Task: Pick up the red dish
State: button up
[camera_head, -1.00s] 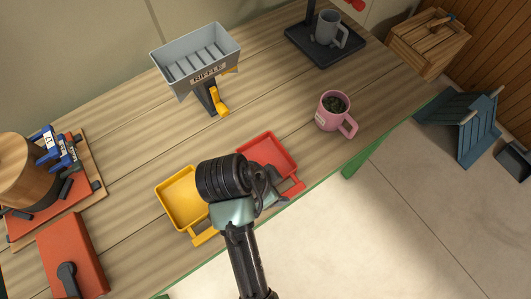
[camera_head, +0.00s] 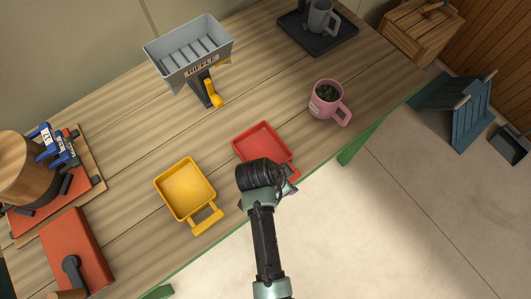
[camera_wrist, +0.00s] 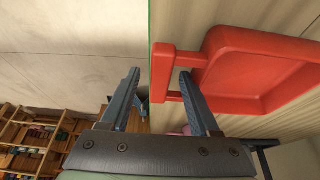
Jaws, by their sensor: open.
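The red dish (camera_head: 263,142) lies on the wooden table near its front edge. Its handle points toward the edge and is partly hidden by my arm in the head view. In the wrist view the red dish (camera_wrist: 257,72) fills the upper right. My gripper (camera_wrist: 159,76) is open and empty there, with one finger near the dish's handle and the other out beyond the table edge. The handle's crossbar shows between the fingers, close to the right finger; I cannot tell whether they touch. In the head view the fingers are mostly hidden behind my wrist.
A yellow dish (camera_head: 186,186) lies left of the red one. A pink mug (camera_head: 325,103) with dark contents stands to its right. The grey riffle box (camera_head: 188,55) stands behind. A red box (camera_head: 77,252) is at front left. Bare table surrounds the dishes.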

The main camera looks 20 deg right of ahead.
jog(key=shift+f, duration=0.35)
dwell(0.4)
grip_shut()
